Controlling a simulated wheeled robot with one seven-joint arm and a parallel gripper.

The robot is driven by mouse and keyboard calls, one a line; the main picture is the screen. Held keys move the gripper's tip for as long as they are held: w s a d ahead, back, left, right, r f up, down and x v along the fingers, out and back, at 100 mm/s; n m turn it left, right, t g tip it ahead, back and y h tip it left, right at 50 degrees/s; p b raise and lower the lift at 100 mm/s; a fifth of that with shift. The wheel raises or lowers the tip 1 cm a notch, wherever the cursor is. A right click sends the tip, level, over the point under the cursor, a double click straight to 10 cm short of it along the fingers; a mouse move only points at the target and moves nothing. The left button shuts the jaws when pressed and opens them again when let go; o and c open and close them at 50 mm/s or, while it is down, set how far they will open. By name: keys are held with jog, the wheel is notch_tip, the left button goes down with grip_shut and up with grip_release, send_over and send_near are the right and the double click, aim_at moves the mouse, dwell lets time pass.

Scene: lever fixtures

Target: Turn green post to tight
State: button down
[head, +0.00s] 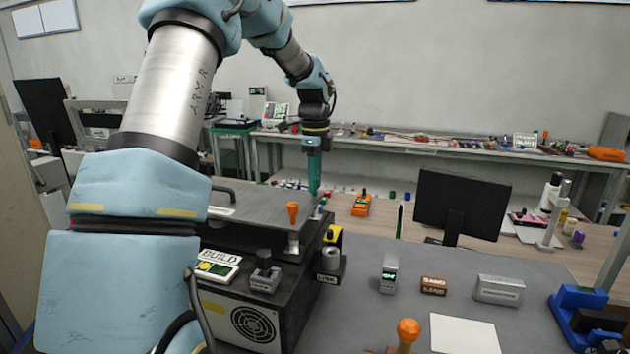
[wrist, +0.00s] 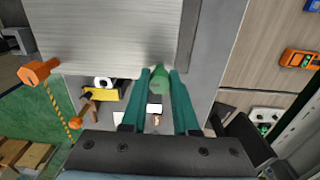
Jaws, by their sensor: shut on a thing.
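In the wrist view the green post (wrist: 159,82) is a rounded green knob beside the edge of a brushed metal plate (wrist: 110,30). My gripper (wrist: 161,74) has one teal finger on each side of it and is shut on it. In the head view my gripper (head: 314,182) points straight down at the far right edge of the black machine. The post cannot be told apart from the teal fingers there. I cannot read a tight mark in either view.
The black machine (head: 285,315) carries an orange-topped lever (head: 293,213) and a BUILD panel (head: 217,263). A monitor (head: 462,205) stands to the right. Small blocks (head: 433,286) and another orange knob (head: 408,330) are nearer.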

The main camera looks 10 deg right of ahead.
jog(key=c, duration=0.7)
grip_release()
jog(key=shift+r, duration=0.15)
notch_tip(320, 180, up, 11)
jog(key=b, duration=0.3)
jog(key=shift+f, duration=0.2)
jog(key=shift+s, duration=0.1)
